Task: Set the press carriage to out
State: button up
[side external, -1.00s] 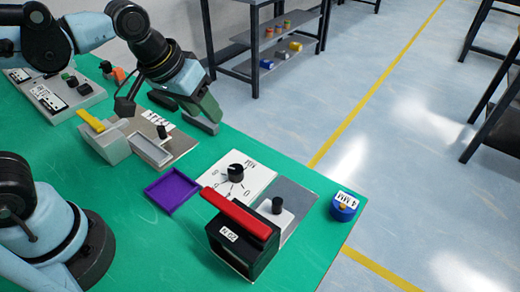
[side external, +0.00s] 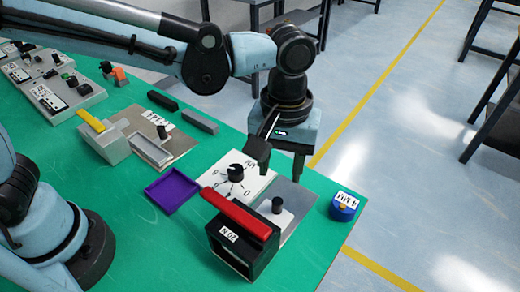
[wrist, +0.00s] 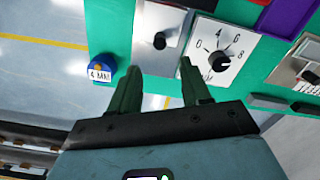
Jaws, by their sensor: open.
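The press (side external: 243,237) is a black frame with a red bar (side external: 240,214) on top and a "20 N" label, near the front of the green table. Behind it on a grey plate (side external: 299,212) sits a light carriage block with a black knob (side external: 277,204). The knob also shows in the wrist view (wrist: 160,40), above my fingers. My gripper (side external: 279,165) hangs over the table's right edge, behind the press and beyond the dial. In the wrist view its two fingers (wrist: 162,85) are apart with nothing between them.
A white dial plate (side external: 251,184) with a black knob lies beside the press. A blue "4 MM" cylinder (side external: 344,207) stands to the right, and a purple tray (side external: 172,194) to the left. Grey and black bars (side external: 200,122) lie farther back, near another fixture (side external: 152,148).

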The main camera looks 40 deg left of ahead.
aim_at(278, 200)
notch_tip(278, 200, down, 10)
jog(key=shift+r, duration=0.2)
dwell(0.3)
grip_shut()
